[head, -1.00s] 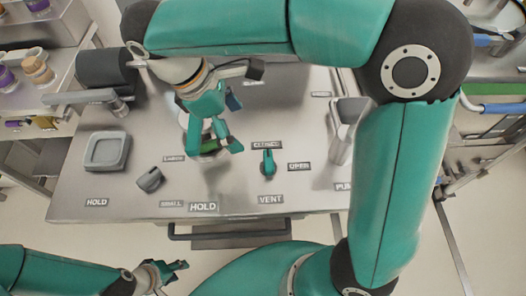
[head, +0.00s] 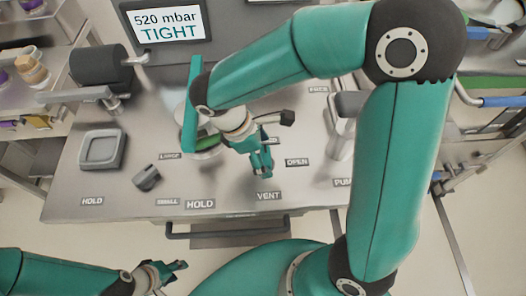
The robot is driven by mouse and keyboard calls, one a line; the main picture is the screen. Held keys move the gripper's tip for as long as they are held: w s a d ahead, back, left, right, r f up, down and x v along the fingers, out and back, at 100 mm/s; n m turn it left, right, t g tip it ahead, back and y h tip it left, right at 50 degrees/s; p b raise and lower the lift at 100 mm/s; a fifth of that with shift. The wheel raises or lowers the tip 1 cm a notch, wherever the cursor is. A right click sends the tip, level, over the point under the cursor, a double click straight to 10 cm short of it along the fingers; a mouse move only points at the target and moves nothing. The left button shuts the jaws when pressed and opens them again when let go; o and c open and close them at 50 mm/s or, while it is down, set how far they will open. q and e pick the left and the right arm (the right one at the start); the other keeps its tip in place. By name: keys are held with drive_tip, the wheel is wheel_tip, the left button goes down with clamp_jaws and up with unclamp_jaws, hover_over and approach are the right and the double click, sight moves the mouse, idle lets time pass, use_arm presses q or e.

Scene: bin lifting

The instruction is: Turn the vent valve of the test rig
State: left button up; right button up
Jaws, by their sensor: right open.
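The test rig (head: 75,205) is a grey bench panel with printed labels. The vent valve is hidden behind my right gripper (head: 263,170), just above the VENT label (head: 268,196) and left of the OPEN label (head: 297,162). My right gripper is open, its teal fingers pointing down at the valve's place. I cannot tell whether they touch the valve or stand around it. The rig's screen (head: 165,26) reads 520 mbar TIGHT. My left gripper (head: 172,272) is low at the bottom left, away from the rig; its opening is unclear.
A square grey dish (head: 102,149) and a small dark switch (head: 146,178) are on the left of the panel. A grey upright fixture (head: 342,125) stands right of the valve's place. A round part with green shows behind my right wrist (head: 207,146). Shelves flank the rig.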

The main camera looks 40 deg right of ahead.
drive_tip(key=shift+c, duration=0.2)
drive_tip(key=c, duration=1.1)
drive_tip(key=shift+m, duration=0.3)
drive_tip(key=m+g+y, duration=0.1)
drive_tip(key=m, duration=0.2)
drive_tip(key=shift+w+d+m, duration=0.1)
drive_tip(key=shift+d+m, duration=0.05)
drive_tip(key=shift+m, duration=0.15)
drive_tip(key=m+y, duration=0.1)
drive_tip(key=m, duration=0.3)
drive_tip(key=shift+d+m+g+y, duration=0.15)
drive_tip(key=shift+m+g+y, duration=0.15)
drive_tip(key=shift+g+y, duration=0.1)
drive_tip(key=m, duration=0.2)
drive_tip(key=m+y, duration=0.1)
drive_tip(key=m, duration=0.1)
drive_tip(key=shift+d+m+y, duration=0.1)
drive_tip(key=shift+m+y, duration=0.2)
drive_tip(key=shift+s+m+y, duration=0.2)
drive_tip(key=shift+m+y, duration=0.7)
drive_tip(key=shift+m, duration=1.4)
drive_tip(key=shift+t, duration=0.3)
